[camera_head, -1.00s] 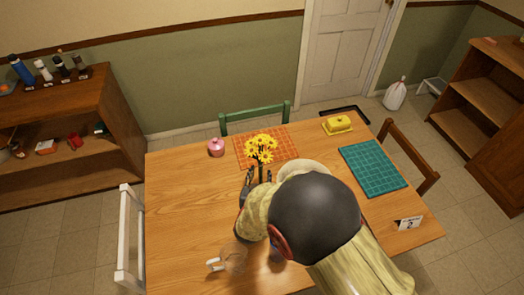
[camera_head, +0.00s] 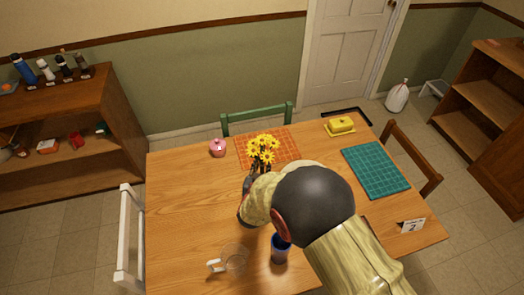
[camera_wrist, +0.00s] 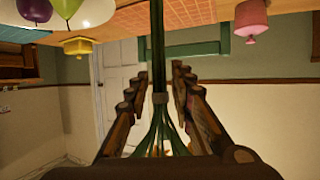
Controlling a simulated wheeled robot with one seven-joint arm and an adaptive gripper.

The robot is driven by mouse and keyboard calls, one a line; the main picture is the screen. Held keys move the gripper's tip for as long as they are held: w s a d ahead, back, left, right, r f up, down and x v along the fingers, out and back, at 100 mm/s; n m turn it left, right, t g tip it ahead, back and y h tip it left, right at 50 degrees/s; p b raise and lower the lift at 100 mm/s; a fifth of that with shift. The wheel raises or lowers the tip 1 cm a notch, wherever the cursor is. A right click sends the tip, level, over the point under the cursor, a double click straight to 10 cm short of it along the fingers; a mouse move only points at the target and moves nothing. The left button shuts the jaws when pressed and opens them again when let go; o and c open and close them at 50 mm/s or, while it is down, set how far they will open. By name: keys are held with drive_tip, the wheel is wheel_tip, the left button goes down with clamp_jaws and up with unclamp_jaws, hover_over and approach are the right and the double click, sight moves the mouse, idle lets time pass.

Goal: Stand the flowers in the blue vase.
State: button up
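The yellow flowers (camera_head: 262,148) stand upright at the front edge of the orange mat. In the wrist view their green stems (camera_wrist: 159,45) run between the fingers of my gripper (camera_wrist: 159,72). The fingers are apart, with a gap on each side of the stems, so my gripper looks open around them. In the head view my gripper (camera_head: 251,184) is beside the flowers' lower part and partly hidden by my arm. The foot of the stems is hidden there. The blue vase (camera_head: 280,249) stands upright on the table near its front, left of my arm.
A clear glass mug (camera_head: 233,258) stands just left of the vase. A pink pot (camera_head: 217,148), yellow butter dish (camera_head: 340,126), teal mat (camera_head: 376,170) and small card (camera_head: 411,226) are on the table (camera_head: 185,205). Its left part is clear. Rounded purple and green shapes (camera_wrist: 66,8) show in the wrist view.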

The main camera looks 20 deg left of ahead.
clamp_jaws()
idle(0.4)
